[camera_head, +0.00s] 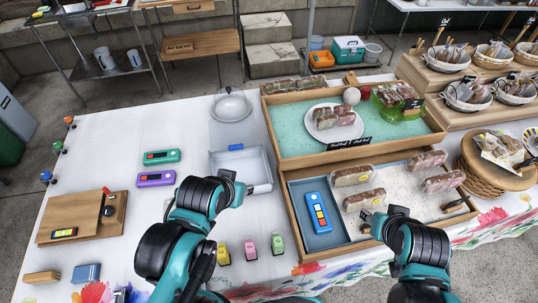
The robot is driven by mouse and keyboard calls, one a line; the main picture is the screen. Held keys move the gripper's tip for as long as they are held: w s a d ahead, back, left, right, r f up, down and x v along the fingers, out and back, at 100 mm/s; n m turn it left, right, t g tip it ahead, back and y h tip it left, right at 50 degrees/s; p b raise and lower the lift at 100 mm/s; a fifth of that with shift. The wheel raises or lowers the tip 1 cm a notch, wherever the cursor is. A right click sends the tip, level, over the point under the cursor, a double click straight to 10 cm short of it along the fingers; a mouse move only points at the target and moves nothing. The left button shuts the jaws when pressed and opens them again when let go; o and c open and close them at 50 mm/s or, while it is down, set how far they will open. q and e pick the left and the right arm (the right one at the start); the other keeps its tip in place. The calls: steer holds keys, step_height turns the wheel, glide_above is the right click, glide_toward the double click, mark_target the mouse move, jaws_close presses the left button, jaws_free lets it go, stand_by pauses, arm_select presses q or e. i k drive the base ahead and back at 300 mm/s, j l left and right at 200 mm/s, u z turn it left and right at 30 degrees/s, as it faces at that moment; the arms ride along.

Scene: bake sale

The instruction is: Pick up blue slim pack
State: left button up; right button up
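The blue slim pack (319,213), with a strip of coloured squares, lies in the left part of the front wooden tray, on a blue-grey liner. My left gripper (239,182) is left of that tray, over the near edge of a pale blue-grey dish. Its fingertips look apart, with nothing seen between them. My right gripper (366,221) is right of the blue slim pack, above the tray's near part, apart from the pack. Its fingertips look a little apart and empty. Its wrist and arm hide the tray's near right part.
A green slim pack (161,156) and a purple slim pack (155,179) lie left on the white table. Small coloured bottles (250,248) stand near the front.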

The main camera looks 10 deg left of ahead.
mark_target(321, 222)
steer(key=l+u, duration=0.2)
steer(key=l, duration=0.9)
steer(key=l+u, duration=0.2)
steer(key=l, duration=0.85)
